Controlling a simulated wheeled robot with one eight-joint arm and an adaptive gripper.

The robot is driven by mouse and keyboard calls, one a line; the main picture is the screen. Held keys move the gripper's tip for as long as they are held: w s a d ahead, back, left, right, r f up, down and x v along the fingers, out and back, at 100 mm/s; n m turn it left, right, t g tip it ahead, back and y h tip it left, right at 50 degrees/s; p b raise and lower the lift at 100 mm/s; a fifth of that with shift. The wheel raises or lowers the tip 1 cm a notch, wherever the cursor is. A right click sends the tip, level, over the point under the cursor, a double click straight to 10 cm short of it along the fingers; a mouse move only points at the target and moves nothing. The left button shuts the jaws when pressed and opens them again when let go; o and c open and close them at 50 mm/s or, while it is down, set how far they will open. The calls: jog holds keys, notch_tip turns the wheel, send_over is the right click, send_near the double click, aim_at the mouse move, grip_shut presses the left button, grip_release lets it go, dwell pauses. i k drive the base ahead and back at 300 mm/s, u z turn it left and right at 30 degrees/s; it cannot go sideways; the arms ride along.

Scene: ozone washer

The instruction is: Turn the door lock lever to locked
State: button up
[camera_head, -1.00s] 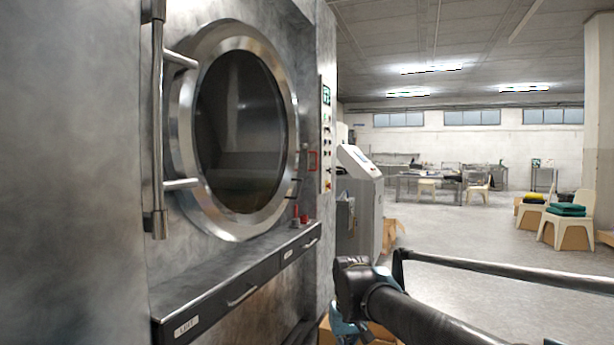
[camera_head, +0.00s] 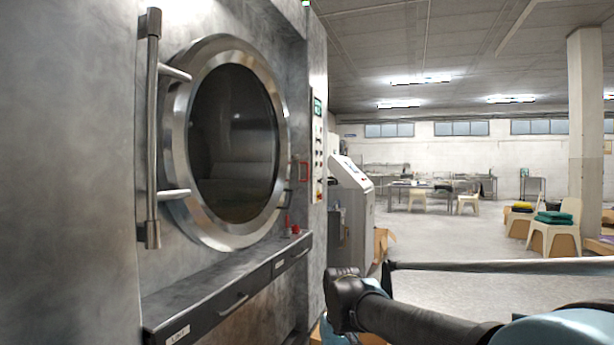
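The washer's round door (camera_head: 236,143) is closed, with a steel rim and dark glass. A red handle-like part (camera_head: 304,172) sits on the frame right of the door. A small dark lever-like part (camera_head: 289,198) is at the door's lower right rim. Which of them is the lock lever, and how it is set, is too small to tell. My arm (camera_head: 400,310) reaches in from the lower right, well short of the door. Its bent end is at the bottom edge, and I cannot make out the gripper's fingers there.
A tall hinge bar (camera_head: 152,130) stands left of the door. A black ledge (camera_head: 230,290) with handles juts out below it. A control panel (camera_head: 318,145) and a grey console (camera_head: 350,205) are to the right. Open floor (camera_head: 455,235) lies beyond my arm; chairs (camera_head: 553,232) stand far right.

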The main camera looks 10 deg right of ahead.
aim_at(294, 156)
jog(key=k, duration=1.05)
jog(key=z, duration=0.8)
jog(key=i, duration=1.3)
jog(key=u, duration=0.4)
jog(key=i, duration=1)
jog(key=u, duration=0.6)
